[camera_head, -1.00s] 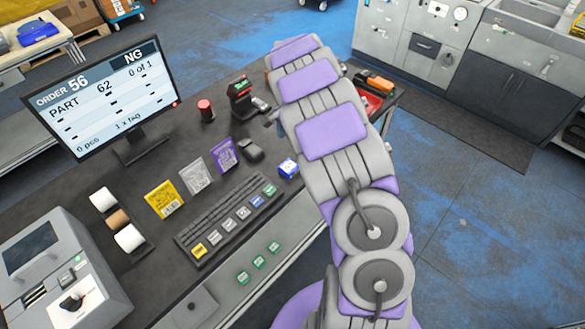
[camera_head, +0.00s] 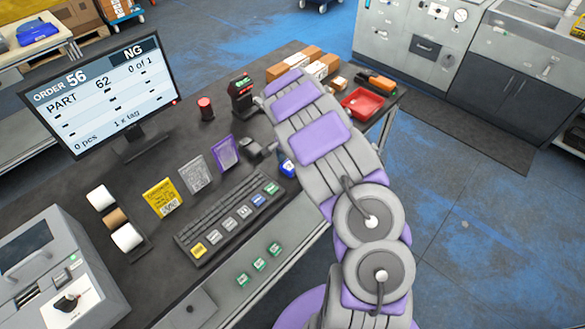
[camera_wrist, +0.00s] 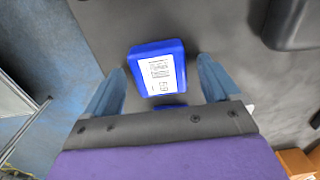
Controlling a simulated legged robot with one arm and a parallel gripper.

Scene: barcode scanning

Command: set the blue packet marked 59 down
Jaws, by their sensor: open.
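The blue packet (camera_wrist: 157,52) with a white label lies on the dark bench top in the wrist view. My gripper (camera_wrist: 161,66) is open, with one blue-grey finger on each side of the packet and a visible gap to each. In the head view the blue packet (camera_head: 287,168) sits at the bench's front edge, right of the keyboard, partly covered by my arm. My fingers are mostly hidden there.
A monitor (camera_head: 105,92) stands at the back left. Boxes (camera_head: 310,62) and a red tray (camera_head: 362,103) are at the right end.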

